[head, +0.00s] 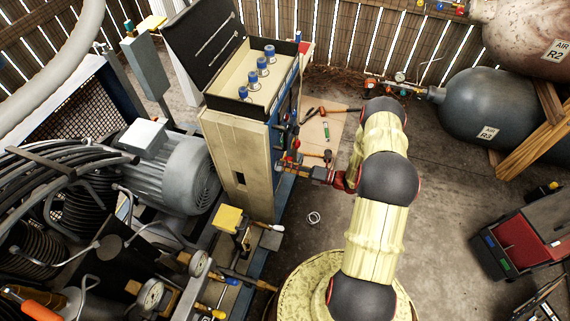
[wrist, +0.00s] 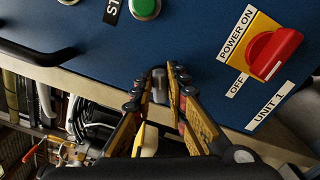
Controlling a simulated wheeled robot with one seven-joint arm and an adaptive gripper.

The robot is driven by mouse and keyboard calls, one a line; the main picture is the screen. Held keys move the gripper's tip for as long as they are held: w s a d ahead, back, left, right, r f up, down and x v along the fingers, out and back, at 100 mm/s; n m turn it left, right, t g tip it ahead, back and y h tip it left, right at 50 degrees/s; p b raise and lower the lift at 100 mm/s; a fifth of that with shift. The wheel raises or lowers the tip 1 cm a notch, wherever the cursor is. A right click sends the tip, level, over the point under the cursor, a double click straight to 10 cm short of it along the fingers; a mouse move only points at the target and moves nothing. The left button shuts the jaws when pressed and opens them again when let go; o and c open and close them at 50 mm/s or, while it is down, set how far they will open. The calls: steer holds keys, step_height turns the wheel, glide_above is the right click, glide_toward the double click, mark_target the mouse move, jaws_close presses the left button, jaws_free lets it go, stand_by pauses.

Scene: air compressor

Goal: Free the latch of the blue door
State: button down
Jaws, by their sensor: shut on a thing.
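The blue door (wrist: 190,50) fills the top of the wrist view, tilted in the picture. In the head view its blue face (head: 286,100) shows edge-on on the right side of the beige cabinet (head: 238,165). A small dark latch (wrist: 160,82) sits at the door's lower edge in the wrist view. My gripper (wrist: 155,90) has its fingers on both sides of the latch and is shut on it. In the head view my gripper (head: 306,172) reaches left to the cabinet's front, too small to show the latch.
A red power switch (wrist: 273,52) on a yellow plate and a green button (wrist: 145,8) are on the door near my fingers. A dark handle (wrist: 28,55) is at left. A grey motor (head: 172,168) stands left of the cabinet. Open concrete floor lies right of my arm.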

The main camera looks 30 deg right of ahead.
steer(key=m, duration=0.5)
steer(key=shift+d+f+p, duration=0.1)
steer(key=shift+f+p, duration=0.15)
steer(key=shift+p, duration=0.1)
stand_by(0.4)
steer(key=c, duration=1.8)
jaws_free()
steer(key=shift+o, duration=0.2)
steer(key=v, duration=1.2)
